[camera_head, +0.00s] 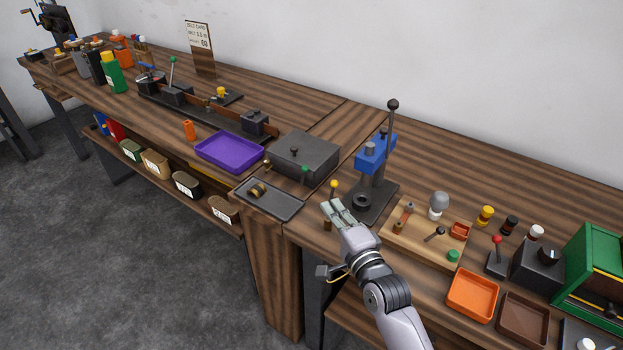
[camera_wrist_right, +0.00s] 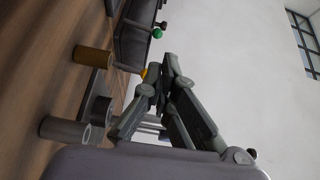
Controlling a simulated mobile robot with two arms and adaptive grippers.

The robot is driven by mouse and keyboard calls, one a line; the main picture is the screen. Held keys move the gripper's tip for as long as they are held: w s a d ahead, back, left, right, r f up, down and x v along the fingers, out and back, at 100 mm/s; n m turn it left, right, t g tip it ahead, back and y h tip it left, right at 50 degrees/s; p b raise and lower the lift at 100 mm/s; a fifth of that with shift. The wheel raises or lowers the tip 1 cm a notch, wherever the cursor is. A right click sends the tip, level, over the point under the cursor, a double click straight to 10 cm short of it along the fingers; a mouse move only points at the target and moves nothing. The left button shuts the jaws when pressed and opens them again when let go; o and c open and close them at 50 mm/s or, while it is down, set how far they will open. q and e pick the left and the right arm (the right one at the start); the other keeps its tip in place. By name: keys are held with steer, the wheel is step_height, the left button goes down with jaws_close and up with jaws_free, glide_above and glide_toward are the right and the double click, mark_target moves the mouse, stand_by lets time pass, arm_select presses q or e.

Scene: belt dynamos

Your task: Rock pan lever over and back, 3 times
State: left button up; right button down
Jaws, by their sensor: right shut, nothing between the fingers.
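My right gripper (camera_head: 334,208) is shut and empty above the bench, left of the blue press's base. It also shows shut in the right wrist view (camera_wrist_right: 168,75). A small lever with a yellow knob (camera_head: 333,185) stands just behind the fingertips. In the wrist view a yellow knob (camera_wrist_right: 143,73) peeks out beside the fingers; contact cannot be told. No label shows which lever is the pan lever. The left gripper is not in view.
A grey box (camera_head: 303,158) and dark tray (camera_head: 284,210) lie left of the gripper. The blue press (camera_head: 374,155) with its tall black-knobbed handle stands close behind. A wooden board (camera_head: 430,253) with small parts is to the right. A red-knobbed lever (camera_head: 497,240) stands farther right.

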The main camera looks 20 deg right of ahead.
mark_target(306, 169)
steer(key=w, duration=0.4)
steer(key=w+a+p, duration=0.1)
steer(key=w, duration=0.3)
steer(key=w+p, duration=0.1)
steer(key=w, duration=0.4)
steer(key=shift+a+f, duration=0.1)
steer(key=shift+a, duration=0.05)
steer(key=shift+w, duration=0.1)
